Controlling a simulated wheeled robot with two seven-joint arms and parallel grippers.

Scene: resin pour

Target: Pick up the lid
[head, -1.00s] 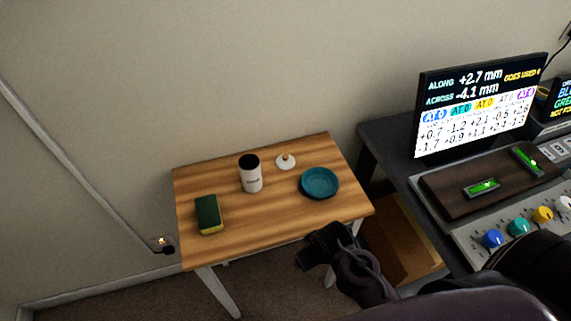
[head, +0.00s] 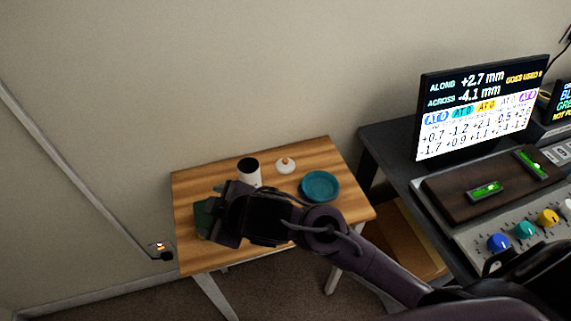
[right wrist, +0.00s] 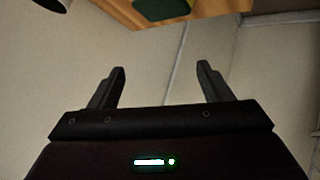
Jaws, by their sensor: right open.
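The lid (head: 285,165), small, round and white with a little orange-brown knob, lies on the wooden table behind the blue plate in the head view. A white cup (head: 249,173) with a dark open top stands left of it, its lower part hidden by my right arm. My right gripper (right wrist: 160,78) is open and empty in the right wrist view. In the head view it is over the front left of the table, near the sponge and away from the lid. The lid does not show in the right wrist view. My left gripper is not in view.
A green sponge (head: 203,215) is partly hidden behind my right gripper. A blue plate (head: 320,186) sits at the right of the wooden table (head: 213,166). A dark desk with a monitor (head: 480,105) and a control panel with knobs stands to the right. The wall is behind.

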